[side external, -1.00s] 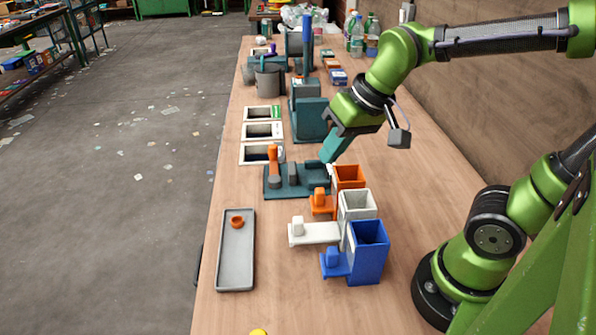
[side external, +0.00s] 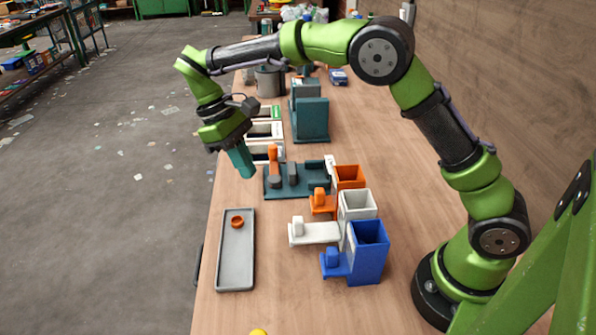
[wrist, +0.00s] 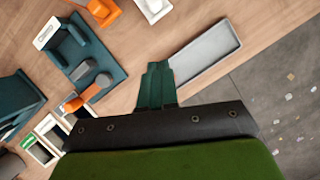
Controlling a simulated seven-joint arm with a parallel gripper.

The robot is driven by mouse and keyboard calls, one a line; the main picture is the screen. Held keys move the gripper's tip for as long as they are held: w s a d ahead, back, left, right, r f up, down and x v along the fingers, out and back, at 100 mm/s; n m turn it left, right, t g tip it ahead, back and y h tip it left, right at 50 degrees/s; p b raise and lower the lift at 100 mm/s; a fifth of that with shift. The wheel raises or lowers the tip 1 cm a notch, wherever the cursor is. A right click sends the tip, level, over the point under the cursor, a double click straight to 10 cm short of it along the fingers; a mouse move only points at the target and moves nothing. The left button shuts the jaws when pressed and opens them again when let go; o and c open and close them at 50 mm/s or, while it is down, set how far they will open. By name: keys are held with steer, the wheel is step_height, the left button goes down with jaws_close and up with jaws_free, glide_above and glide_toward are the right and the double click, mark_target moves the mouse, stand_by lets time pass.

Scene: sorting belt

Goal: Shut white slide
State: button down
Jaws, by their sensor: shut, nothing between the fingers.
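The white slide (side external: 318,234) sticks out to the left from the foot of the white bin (side external: 357,208), with a small upright knob near its outer end. It stands out further than the orange slide (side external: 321,205) and the blue slide (side external: 334,264). In the wrist view the white slide (wrist: 153,8) shows only in part at the top edge. My gripper (side external: 247,172) is shut and empty, above the table's left side, beyond the grey tray and left of the teal fixture. Its teal fingers (wrist: 157,72) point down, apart from the slide.
The teal fixture (side external: 316,186) with an orange handle (side external: 273,156) stands behind the bins. The orange bin (side external: 349,174) and blue bin (side external: 370,256) flank the white bin. Bare table lies between tray and slides.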

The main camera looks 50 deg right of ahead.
steer(key=s+d+f, duration=0.2)
steer(key=s+f, duration=0.5)
steer(key=f, duration=0.2)
steer(key=shift+d, duration=0.15)
steer(key=shift+s, duration=0.1)
glide_above(313, 226)
steer(key=shift+s, duration=0.1)
stand_by(0.4)
steer(key=shift+d, duration=0.1)
